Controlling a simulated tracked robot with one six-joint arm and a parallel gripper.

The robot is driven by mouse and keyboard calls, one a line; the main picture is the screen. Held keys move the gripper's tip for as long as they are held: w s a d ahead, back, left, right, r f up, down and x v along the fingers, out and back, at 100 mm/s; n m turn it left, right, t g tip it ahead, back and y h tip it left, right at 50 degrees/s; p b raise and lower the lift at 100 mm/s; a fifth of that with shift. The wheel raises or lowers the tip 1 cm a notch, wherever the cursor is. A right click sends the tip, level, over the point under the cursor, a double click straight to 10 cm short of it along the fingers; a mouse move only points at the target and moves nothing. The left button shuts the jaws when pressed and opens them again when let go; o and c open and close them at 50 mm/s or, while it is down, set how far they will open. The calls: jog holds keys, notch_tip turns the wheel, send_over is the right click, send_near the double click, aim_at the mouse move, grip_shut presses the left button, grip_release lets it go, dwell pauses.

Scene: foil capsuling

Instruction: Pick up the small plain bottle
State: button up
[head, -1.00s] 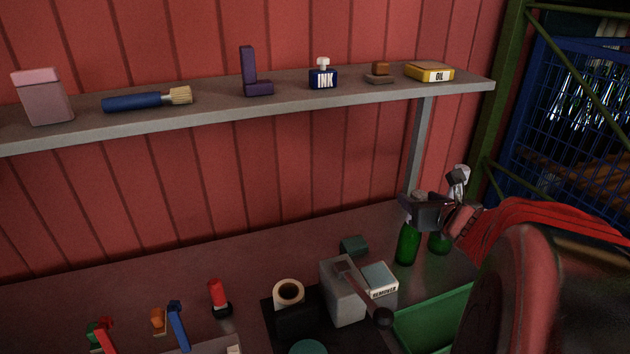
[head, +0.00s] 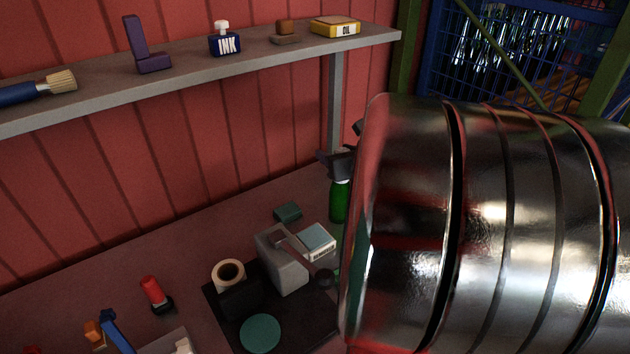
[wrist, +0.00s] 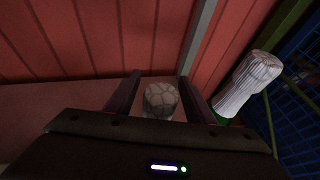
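A green bottle (head: 339,203) stands upright at the back of the bench in the head view, with my gripper (head: 338,163) at its top. In the wrist view, its rounded grey top (wrist: 160,99) shows between the two fingers of my gripper (wrist: 158,92). The fingers are apart, with a gap visible beside the top, so I see no grip. A second bottle with a pleated white capsule (wrist: 247,85) leans across the right of the wrist view, a little green showing below it. In the head view my arm hides that second bottle.
A grey block (head: 282,262), a white box with a teal top (head: 318,240), a tape roll (head: 228,273) and a red-topped item (head: 152,291) stand on the bench. A shelf (head: 190,70) with an ink bottle (head: 225,40) runs above. A post (head: 334,105) rises behind the green bottle.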

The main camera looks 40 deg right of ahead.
grip_shut()
dwell(0.4)
